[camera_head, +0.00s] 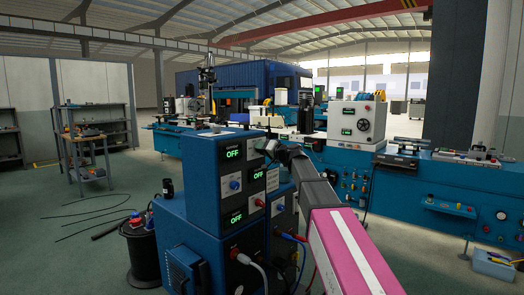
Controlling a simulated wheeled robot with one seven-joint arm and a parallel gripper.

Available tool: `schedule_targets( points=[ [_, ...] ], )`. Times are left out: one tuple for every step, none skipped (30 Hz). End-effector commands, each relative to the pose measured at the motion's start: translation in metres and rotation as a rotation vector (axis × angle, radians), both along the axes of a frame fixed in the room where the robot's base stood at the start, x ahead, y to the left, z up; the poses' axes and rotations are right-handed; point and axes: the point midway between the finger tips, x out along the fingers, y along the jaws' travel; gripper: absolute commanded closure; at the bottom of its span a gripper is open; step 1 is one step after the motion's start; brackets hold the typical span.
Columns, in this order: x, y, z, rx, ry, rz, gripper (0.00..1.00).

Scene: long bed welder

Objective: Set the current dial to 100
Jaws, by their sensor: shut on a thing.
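A blue power source cabinet (203,185) stands in the middle, with several white control panels on its faces. Three green displays read OFF: upper left (233,153), right (258,174) and lower (236,218). A blue knob (234,185) sits below the upper left display, and a red knob (259,202) below the right one. My gripper (268,147) is at the cabinet's upper right, above the right display, and is shut on a small part there, likely a dial. The fingers and the dial's marks are too small and partly covered to read.
Cables and plugs (245,260) hang at the cabinet's lower front. A black cable drum (142,250) stands at its left. A blue welding bench (400,190) with a white control box (357,122) is at right. Open floor lies to the left, with loose cables.

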Motion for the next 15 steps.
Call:
schedule_targets(
  points=[
    [-0.0016,0.0,-0.0013,-0.02,-0.021,0.001,0.87],
    [-0.0016,0.0,-0.0014,-0.03,-0.034,0.001,0.87],
    [-0.0018,0.0,-0.0013,-0.043,-0.05,0.001,0.87],
    [-0.0018,0.0,-0.0014,-0.051,-0.061,0.001,0.87],
    [-0.0018,0.0,-0.0014,-0.059,-0.072,0.001,0.87],
    [-0.0019,0.0001,-0.0013,-0.069,-0.083,0.001,0.87],
    [-0.0019,0.0001,-0.0013,-0.076,-0.093,0.001,0.87],
    [-0.0019,0.0001,-0.0013,-0.081,-0.099,0.001,0.87],
    [-0.0019,0.0001,-0.0013,-0.088,-0.108,0.001,0.87],
    [-0.0019,0.0001,-0.0014,-0.093,-0.114,0.001,0.87],
    [-0.0019,0.0001,-0.0014,-0.096,-0.119,0.001,0.87],
    [-0.002,0.0,-0.0014,-0.1,-0.124,0.001,0.87],
    [-0.002,0.0,-0.0014,-0.103,-0.127,0.001,0.87],
    [-0.002,0.0,-0.0014,-0.105,-0.13,0.001,0.87],
    [-0.002,0.0001,-0.0015,-0.108,-0.133,0.002,0.87]
  ],
)
